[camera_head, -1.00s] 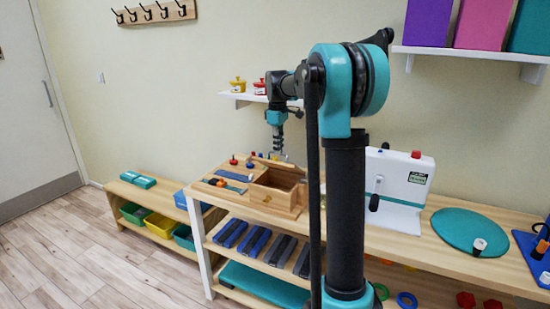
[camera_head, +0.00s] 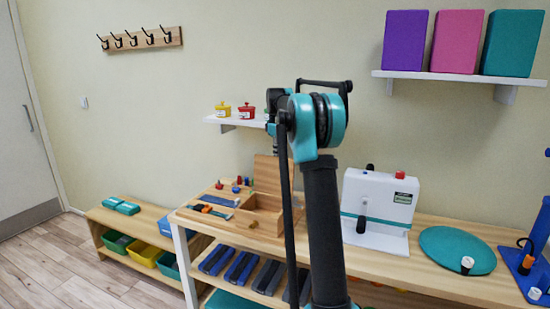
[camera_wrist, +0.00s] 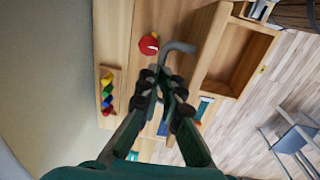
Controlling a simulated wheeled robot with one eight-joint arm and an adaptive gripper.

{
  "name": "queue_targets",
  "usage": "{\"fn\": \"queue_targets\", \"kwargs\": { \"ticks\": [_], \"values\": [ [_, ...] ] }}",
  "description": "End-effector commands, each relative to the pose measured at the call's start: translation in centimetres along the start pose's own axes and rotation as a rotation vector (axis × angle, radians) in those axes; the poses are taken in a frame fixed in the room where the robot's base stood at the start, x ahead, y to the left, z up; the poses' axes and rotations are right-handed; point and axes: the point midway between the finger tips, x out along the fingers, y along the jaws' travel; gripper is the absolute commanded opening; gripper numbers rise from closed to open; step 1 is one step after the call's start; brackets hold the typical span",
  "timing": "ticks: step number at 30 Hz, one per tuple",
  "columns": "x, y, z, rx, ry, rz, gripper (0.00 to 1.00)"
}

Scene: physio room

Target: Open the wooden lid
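The wooden box (camera_head: 262,216) sits on the table, and its wooden lid (camera_head: 267,173) stands raised, close to upright, at the back. In the wrist view the open box (camera_wrist: 262,60) shows its bare inside at the right, with the lid (camera_wrist: 205,45) appearing as a wood panel beside it. My gripper (camera_wrist: 163,84) is close to the lid, with its fingers nearly together on a grey bent hook (camera_wrist: 182,46). The hook's tip reaches toward the lid; whether it touches cannot be told. In the head view my arm hides the gripper and part of the box.
A white device (camera_head: 377,210) and a teal disc (camera_head: 457,250) stand right of the box. A blue pad and small coloured pieces lie left of it. A white shelf (camera_head: 222,120) with yellow and red pots hangs above. A round red object (camera_wrist: 149,44) is near the hook.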

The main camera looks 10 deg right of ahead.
Motion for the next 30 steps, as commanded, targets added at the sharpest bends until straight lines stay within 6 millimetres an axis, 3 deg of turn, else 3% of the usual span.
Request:
{"fn": "queue_targets", "kwargs": {
  "ticks": [1, 3, 21, 27, 30],
  "values": [
    [1.00, -0.38, 0.32, -0.002, -0.012, -0.024, 0.00],
    [1.13, -0.12, 0.28, -0.002, -0.012, -0.025, 0.00],
    [1.30, 0.12, -0.01, -0.007, -0.008, -0.027, 0.00],
    [1.33, 0.10, -0.06, -0.007, -0.008, -0.027, 0.27],
    [1.26, 0.16, -0.03, -0.006, -0.008, -0.025, 0.29]
  ]
}}
